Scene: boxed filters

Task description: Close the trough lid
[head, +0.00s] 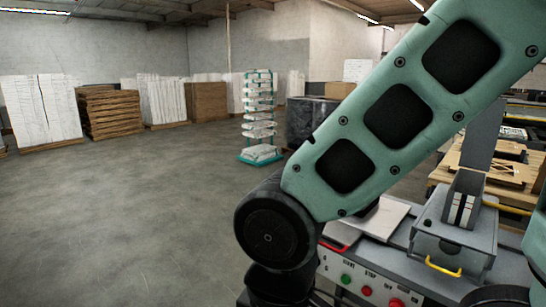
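A grey metal machine (385,284) stands at the lower right with green and red buttons on its front. On it is a grey box-like housing (440,240) with a yellow handle (444,268) low on its front. A narrow grey open-topped piece (465,198) stands on the housing. A dark grey panel (484,138) stands upright behind it; I cannot tell whether this is the trough lid. A red handle (334,246) and a pale flat plate (385,217) are at the machine's left, partly hidden by my arm. My gripper cannot be made out.
A wooden bench (440,178) with cardboard pieces is behind the machine at right. A teal rack (259,120) with several white packs stands mid-floor, beside a dark bin (306,122). Stacked brown boards (109,112) and white stacks line the back wall. The left floor is clear.

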